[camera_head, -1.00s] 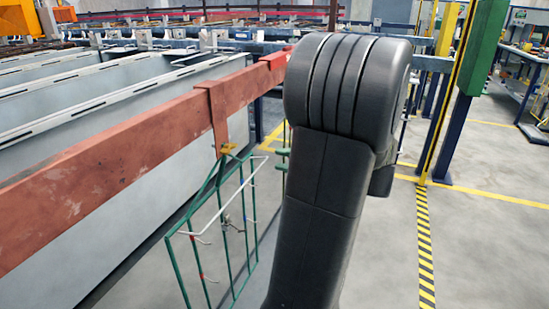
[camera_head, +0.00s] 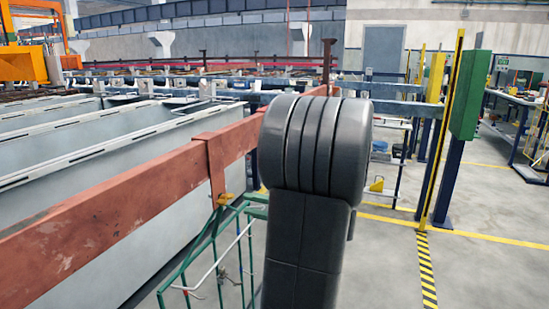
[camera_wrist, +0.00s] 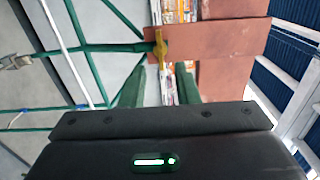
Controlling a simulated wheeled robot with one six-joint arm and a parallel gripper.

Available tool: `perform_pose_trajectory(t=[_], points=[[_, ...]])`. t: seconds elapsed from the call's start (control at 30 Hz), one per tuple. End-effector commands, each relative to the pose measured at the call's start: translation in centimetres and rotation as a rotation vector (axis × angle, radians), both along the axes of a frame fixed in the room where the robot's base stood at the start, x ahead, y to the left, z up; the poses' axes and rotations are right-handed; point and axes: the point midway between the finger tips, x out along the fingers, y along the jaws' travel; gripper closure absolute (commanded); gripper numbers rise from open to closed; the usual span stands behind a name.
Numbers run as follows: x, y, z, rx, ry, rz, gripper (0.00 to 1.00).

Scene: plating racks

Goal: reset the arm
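My gripper (camera_wrist: 160,70) shows in the wrist view as a dark body with two green fingers standing apart. They look open, with nothing seen held between them. Past the fingers are a yellow hook (camera_wrist: 161,46) and a rusty red bar (camera_wrist: 225,50). My dark arm stands upright in the middle of the head view and hides what is behind it. The gripper itself is not seen there.
A green wire rack (camera_head: 205,262) hangs from the red beam (camera_head: 105,205), close to the left of my arm. Grey tanks (camera_head: 150,150) fill the left. A green box on a post (camera_head: 470,95) stands right.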

Motion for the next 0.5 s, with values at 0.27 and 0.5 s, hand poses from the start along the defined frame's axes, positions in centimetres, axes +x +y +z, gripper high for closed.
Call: perform_pose_trajectory(t=[0.27, 0.5], points=[[1.6, 4.0, 0.0, 0.000, 0.000, 0.003, 0.72], [2.2, 5.4, 0.0, 0.000, -0.001, 0.001, 0.72]])
